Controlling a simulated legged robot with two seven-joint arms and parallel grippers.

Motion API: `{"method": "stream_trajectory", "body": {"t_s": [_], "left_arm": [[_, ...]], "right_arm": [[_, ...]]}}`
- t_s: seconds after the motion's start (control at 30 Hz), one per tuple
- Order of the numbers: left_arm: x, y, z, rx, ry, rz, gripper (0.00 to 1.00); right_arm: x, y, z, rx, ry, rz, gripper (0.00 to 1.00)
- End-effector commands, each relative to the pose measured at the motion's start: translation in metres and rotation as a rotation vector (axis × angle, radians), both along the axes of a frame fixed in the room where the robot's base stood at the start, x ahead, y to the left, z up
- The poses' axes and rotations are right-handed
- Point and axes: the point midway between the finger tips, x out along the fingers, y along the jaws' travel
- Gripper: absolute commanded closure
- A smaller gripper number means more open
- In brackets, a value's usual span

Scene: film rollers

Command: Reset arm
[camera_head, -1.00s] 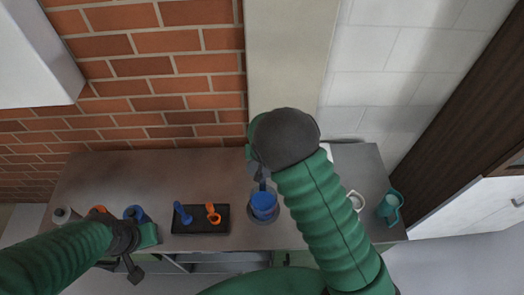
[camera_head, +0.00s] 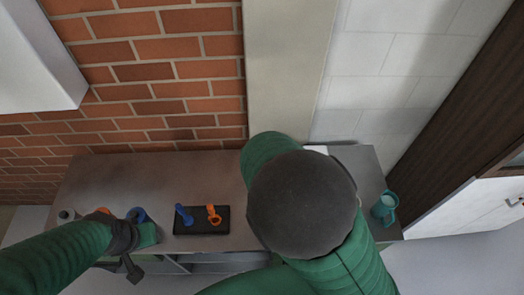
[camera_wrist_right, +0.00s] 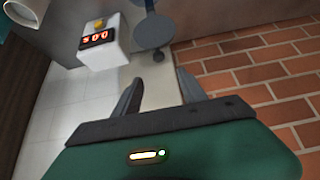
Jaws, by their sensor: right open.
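My right arm (camera_head: 300,205) rises large over the right half of the counter in the head view, and its bulk hides the right gripper there. In the right wrist view the right gripper (camera_wrist_right: 160,88) is open, its two dark fingers apart with nothing between them. My left gripper (camera_head: 134,268) is low at the left, by the counter's front edge; its jaws are too small and dark to read. A black tray (camera_head: 202,220) holds a blue piece (camera_head: 184,214) and an orange piece (camera_head: 214,214).
The grey counter (camera_head: 110,180) stands against a brick wall (camera_head: 170,80). A teal mug (camera_head: 385,208) stands at its right end. The right wrist view shows a white box with red digits (camera_wrist_right: 101,42), a blue-grey disc (camera_wrist_right: 153,30) and part of a white cup (camera_wrist_right: 28,10).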

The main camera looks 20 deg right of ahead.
Motion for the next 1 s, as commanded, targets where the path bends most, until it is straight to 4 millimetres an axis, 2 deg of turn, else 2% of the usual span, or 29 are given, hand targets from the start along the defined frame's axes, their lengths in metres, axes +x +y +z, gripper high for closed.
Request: {"method": "stream_trajectory", "body": {"t_s": [0.4,0.47,0.57,0.7,0.8,0.9,1.0], "left_arm": [[0.000,0.000,-0.001,0.000,0.001,0.000,0.64],[0.000,0.000,-0.005,0.000,0.000,0.000,0.64],[0.000,0.000,-0.035,0.000,0.000,0.000,0.64],[0.000,0.000,-0.107,0.000,0.001,0.000,0.64],[0.000,0.000,-0.151,0.000,0.002,0.000,0.64],[0.000,0.000,-0.178,0.000,0.001,0.000,0.64],[0.000,0.000,-0.188,0.000,0.001,0.000,0.64]], "right_arm": [[-0.002,0.000,0.000,-0.001,0.000,-0.001,0.51],[-0.004,-0.001,-0.006,0.004,0.008,0.000,0.51],[-0.022,-0.006,-0.046,0.037,0.071,0.011,0.51],[-0.074,-0.012,-0.125,0.112,0.216,0.085,0.51],[-0.110,-0.018,-0.161,0.124,0.287,0.165,0.51],[-0.138,-0.028,-0.180,0.095,0.333,0.229,0.51],[-0.153,-0.035,-0.186,0.062,0.358,0.264,0.51]]}}
